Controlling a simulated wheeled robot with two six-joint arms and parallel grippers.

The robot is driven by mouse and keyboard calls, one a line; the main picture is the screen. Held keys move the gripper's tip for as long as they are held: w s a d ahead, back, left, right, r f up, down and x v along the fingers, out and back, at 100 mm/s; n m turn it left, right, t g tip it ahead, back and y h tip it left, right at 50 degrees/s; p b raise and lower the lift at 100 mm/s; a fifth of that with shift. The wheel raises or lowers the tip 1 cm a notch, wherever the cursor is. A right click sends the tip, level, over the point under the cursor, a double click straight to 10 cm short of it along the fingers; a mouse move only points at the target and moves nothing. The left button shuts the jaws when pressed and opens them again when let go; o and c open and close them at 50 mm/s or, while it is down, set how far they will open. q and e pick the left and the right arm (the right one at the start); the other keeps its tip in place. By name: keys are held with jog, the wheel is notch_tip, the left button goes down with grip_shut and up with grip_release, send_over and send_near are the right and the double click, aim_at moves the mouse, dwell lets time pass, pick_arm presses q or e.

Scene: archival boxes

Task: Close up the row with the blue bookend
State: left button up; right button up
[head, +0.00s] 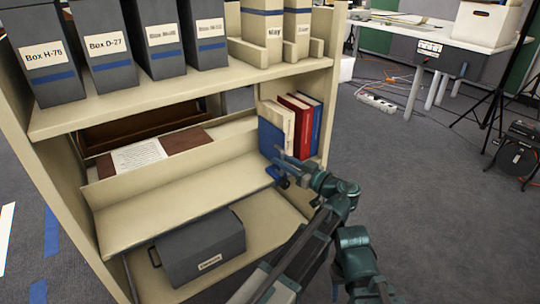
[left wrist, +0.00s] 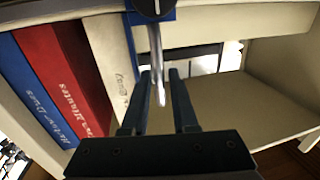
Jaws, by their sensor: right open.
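The blue bookend (head: 271,139) stands upright on the middle shelf, at the left end of a short row of books. The row has cream books (head: 288,120), red books (head: 300,127) and a blue book (head: 314,117) at the right. My left gripper (head: 279,177) is low in front of the bookend. In the left wrist view its fingers (left wrist: 160,78) stand apart, with a metal rod (left wrist: 157,65) between them below the bookend's blue part (left wrist: 169,30). Gaps show beside the rod. Whether the bookend touches the cream books is unclear. My right gripper is not visible.
Grey boxes (head: 103,44) and cream holders (head: 262,25) stand on the top shelf. A white sheet (head: 138,155) lies left on the middle level. A grey box (head: 200,248) lies on the lower shelf. The middle shelf left of the bookend is clear.

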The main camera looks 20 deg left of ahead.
pick_arm(q)
jog(key=shift+w+a, duration=0.15)
jog(key=shift+a, duration=0.05)
grip_shut()
dwell(1.3)
